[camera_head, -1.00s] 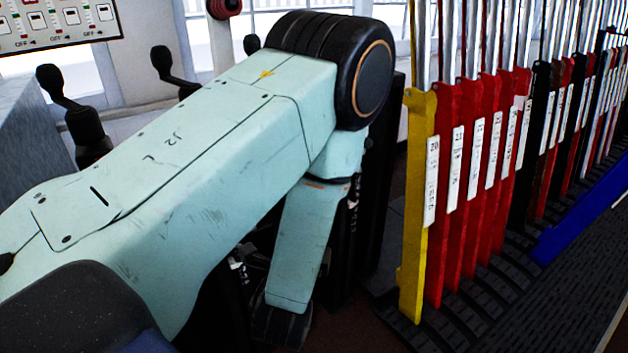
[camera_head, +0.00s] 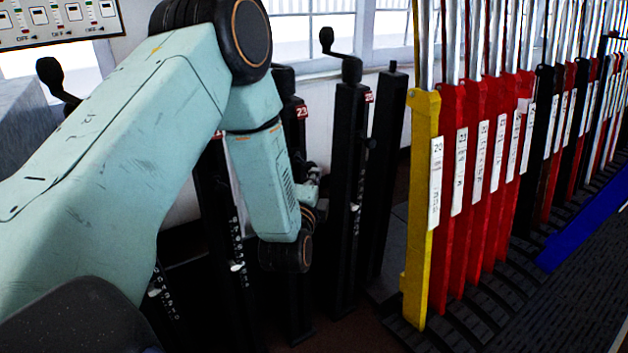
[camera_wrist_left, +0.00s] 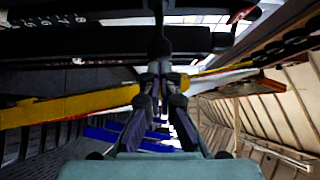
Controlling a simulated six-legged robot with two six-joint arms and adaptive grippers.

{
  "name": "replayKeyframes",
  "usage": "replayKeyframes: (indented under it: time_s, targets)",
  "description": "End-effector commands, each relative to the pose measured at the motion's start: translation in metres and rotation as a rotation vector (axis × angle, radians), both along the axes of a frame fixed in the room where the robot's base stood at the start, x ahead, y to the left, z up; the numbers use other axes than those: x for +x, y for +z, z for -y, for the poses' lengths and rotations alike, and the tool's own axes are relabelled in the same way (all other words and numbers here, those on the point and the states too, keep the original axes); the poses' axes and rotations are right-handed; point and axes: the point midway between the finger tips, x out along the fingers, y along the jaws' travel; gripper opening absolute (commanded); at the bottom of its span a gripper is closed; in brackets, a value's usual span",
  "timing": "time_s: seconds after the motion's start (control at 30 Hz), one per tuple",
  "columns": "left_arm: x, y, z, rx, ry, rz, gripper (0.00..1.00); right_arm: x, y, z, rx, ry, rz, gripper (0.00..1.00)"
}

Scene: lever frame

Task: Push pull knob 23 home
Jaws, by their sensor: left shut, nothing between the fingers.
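Several black posts stand in the head view. One post (camera_head: 297,140) behind my left arm carries a red label (camera_head: 302,112) that seems to read 23. My left gripper (camera_head: 313,177) is small and partly hidden, in front of the posts, right of the pale green arm link. In the left wrist view, my left gripper (camera_wrist_left: 161,70) is shut with nothing in it. Its fingertips point at a dark knob-like part (camera_wrist_left: 160,47) on a black post that lies across the picture. Touch or a small gap cannot be told. My right gripper is not in view.
Another black post (camera_head: 348,190) with a cranked handle stands just right of my gripper. A yellow lever (camera_head: 422,200) and several red levers (camera_head: 447,200) stand in a row further right. A switch panel (camera_head: 60,22) is at the top left.

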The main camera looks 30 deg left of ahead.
Motion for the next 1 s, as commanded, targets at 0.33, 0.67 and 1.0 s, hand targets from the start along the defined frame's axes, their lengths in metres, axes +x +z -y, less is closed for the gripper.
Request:
replayKeyframes:
  time_s: [0.33,0.67,1.0]
  targets:
    - [0.0,0.0,-0.001,0.0,0.0,0.0,0.0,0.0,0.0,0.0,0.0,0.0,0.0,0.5]
    - [0.01,0.002,-0.024,-0.002,0.002,0.001,0.0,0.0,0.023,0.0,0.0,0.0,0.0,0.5]
    - [0.012,0.001,-0.03,0.0,0.006,0.004,0.0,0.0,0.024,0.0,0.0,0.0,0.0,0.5]
